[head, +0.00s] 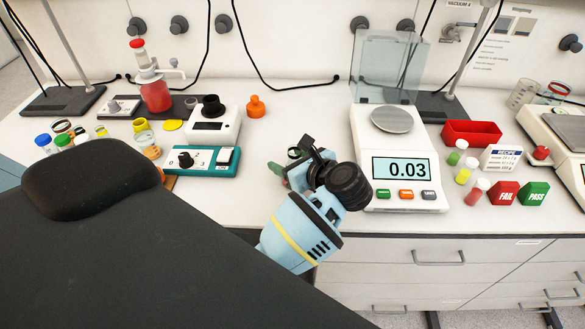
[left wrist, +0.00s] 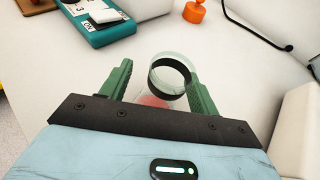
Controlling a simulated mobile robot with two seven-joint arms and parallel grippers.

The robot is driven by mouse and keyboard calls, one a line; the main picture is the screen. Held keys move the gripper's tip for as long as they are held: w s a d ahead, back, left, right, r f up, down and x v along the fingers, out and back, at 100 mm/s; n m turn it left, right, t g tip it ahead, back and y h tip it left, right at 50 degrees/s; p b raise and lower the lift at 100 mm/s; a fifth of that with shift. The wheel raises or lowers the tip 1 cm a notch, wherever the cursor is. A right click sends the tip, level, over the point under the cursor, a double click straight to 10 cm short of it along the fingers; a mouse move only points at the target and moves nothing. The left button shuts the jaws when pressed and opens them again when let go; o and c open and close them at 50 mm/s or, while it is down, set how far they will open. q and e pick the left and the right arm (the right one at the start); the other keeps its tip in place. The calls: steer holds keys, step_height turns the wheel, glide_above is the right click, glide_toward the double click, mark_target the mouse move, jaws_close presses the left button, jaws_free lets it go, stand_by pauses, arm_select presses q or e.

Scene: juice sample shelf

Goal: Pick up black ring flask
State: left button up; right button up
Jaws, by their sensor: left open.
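The black ring flask (left wrist: 168,82) is clear glass with a black band round its upper part. In the left wrist view it is between the green fingers of my left gripper (left wrist: 160,76), nearer the right finger. A red patch shows low beside it, partly hidden by the gripper body. In the head view my left gripper (head: 287,162) is over the front middle of the bench, and a black ring of the flask (head: 295,152) shows beside its fingers. The rest of the flask is hidden by the gripper and wrist. The gripper is open. My right gripper is not in view.
A scale (head: 402,168) reading 0.03 stands close on the right. A red tray (head: 471,132) and several vials are farther right. The bench behind the gripper is clear.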

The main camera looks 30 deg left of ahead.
arm_select(q)
steer(key=shift+c, duration=0.4)
steer(key=c, duration=1)
steer(key=shift+r, duration=0.1)
step_height(320, 180, up, 13)
steer(key=shift+r, duration=2.35)
steer(key=shift+r, duration=0.15)
